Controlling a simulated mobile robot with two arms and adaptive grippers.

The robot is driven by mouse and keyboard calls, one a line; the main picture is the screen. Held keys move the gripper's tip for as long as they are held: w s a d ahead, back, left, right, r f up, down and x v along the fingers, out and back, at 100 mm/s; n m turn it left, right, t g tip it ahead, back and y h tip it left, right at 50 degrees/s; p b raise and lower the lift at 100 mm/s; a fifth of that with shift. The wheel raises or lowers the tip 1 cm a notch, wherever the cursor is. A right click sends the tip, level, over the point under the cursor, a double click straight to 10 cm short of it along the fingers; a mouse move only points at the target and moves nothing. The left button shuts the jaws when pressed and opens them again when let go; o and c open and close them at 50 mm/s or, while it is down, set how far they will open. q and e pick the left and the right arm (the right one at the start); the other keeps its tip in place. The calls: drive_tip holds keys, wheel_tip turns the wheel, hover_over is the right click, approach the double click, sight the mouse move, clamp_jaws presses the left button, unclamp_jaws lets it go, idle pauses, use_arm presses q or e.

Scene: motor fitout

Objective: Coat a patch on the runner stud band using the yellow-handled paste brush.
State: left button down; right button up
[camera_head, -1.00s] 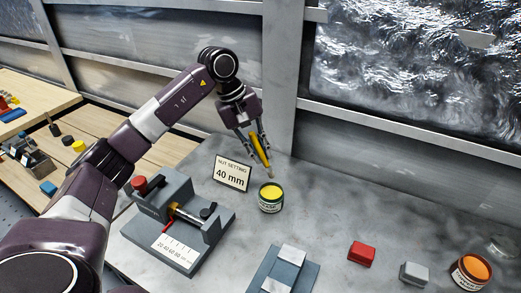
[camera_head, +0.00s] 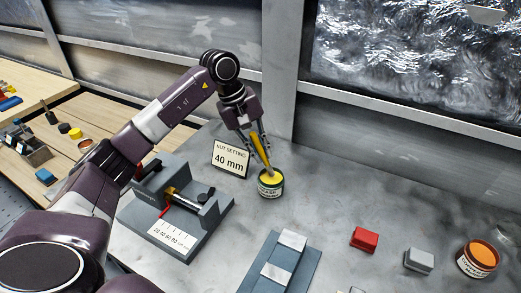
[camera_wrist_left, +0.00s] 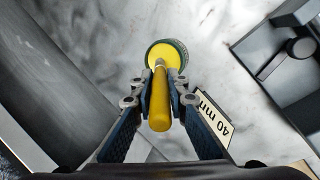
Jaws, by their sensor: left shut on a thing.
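The yellow-handled brush (camera_head: 259,146) is held in my left gripper (camera_head: 262,156), tilted with its tip down. The brush (camera_wrist_left: 160,103) lies between both fingers in the left wrist view. Its tip meets the yellow paste in a small dark green and white tin (camera_head: 271,190); how deep it sits is hard to tell. The tin (camera_wrist_left: 181,47) also shows in the wrist view. The grey fixture (camera_head: 185,243) has a horizontal rod (camera_head: 184,200) with a yellowish part, a red pointer and a scale. I cannot tell where on it the stud band is. My right gripper is out of view.
A "NUT SETTING 40 mm" sign (camera_head: 230,158) stands left of the tin. A blue-grey plate (camera_head: 300,277) with light blocks, a red block (camera_head: 364,238), a grey block (camera_head: 419,260) and an orange-filled tin (camera_head: 478,259) lie to the right. Bench between them is clear.

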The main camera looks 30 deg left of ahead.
use_arm(q)
drive_tip(key=shift+f+b, duration=0.3)
idle(0.6)
drive_tip(key=shift+f+b, duration=0.3)
drive_tip(key=shift+f, duration=0.05)
drive_tip(key=shift+f, duration=0.15)
idle(1.5)
drive_tip(key=shift+r+p, duration=2)
drive_tip(key=shift+r, duration=1.6)
drive_tip(key=shift+f, duration=0.1)
